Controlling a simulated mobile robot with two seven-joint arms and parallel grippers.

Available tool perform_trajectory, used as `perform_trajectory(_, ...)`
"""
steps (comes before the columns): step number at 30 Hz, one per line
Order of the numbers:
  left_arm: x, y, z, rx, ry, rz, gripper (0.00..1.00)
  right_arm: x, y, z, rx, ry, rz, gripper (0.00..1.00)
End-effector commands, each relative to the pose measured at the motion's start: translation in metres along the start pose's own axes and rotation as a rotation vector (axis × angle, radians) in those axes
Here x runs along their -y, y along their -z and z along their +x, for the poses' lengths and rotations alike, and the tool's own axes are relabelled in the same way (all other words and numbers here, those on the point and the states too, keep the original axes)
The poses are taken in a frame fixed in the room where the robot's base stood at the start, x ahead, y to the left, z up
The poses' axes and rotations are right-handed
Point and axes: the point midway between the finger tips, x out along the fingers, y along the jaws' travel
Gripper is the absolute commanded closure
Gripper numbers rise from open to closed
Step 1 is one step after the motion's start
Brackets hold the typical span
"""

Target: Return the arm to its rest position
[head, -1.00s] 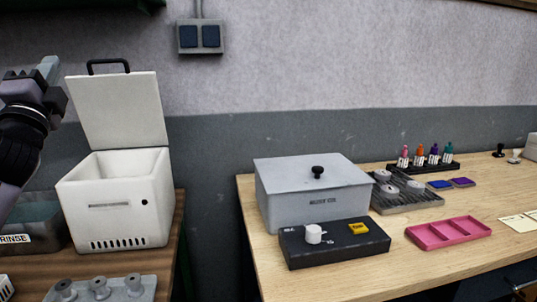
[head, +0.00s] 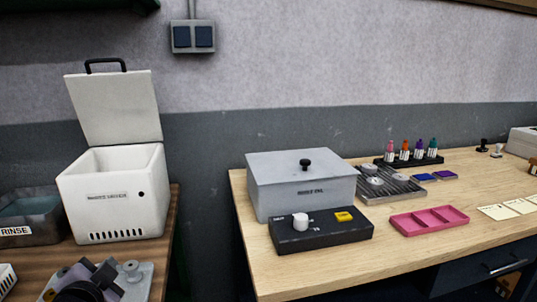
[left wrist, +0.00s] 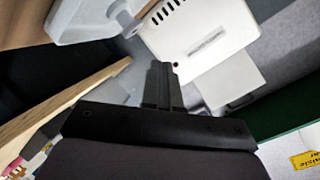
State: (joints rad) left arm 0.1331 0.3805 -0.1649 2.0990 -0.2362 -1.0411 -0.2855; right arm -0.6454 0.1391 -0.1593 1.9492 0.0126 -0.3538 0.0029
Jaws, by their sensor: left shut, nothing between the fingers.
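My left arm comes in at the bottom left of the head view, with my left gripper (head: 98,275) low in front of the grey fixture with pegs (head: 136,284). The arm partly hides that fixture. In the left wrist view the two dark fingers (left wrist: 160,72) are together with nothing between them. The white box with a vent (left wrist: 200,28) shows beyond them. My right gripper is in neither view.
An open-lidded white box (head: 112,210) and a rinse tray (head: 30,215) stand on the left bench. The wooden table (head: 400,255) holds a grey lidded box (head: 300,188), a black control box (head: 318,236) and a pink tray (head: 428,219). A gap separates the benches.

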Motion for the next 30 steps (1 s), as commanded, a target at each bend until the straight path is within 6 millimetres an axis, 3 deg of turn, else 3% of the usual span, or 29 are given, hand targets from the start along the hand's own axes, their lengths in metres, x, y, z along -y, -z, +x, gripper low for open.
perform_trajectory(1, -0.028, -0.018, -0.013, 0.052, -0.074, -0.050, 1.00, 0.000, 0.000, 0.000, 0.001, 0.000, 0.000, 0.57)
perform_trajectory(3, -0.060, -0.039, -0.032, 0.123, -0.162, -0.115, 1.00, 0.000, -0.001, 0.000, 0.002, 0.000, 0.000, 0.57)
perform_trajectory(9, -0.135, -0.092, -0.100, 0.345, -0.385, -0.284, 1.00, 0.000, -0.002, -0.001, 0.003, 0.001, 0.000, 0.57)
perform_trajectory(15, -0.183, -0.128, -0.172, 0.559, -0.552, -0.415, 1.00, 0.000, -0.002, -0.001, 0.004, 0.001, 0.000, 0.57)
perform_trajectory(21, -0.209, -0.150, -0.237, 0.747, -0.673, -0.512, 1.00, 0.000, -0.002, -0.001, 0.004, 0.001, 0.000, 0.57)
perform_trajectory(30, -0.239, -0.150, -0.192, 0.552, -0.625, -0.558, 1.00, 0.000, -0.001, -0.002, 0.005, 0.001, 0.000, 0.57)
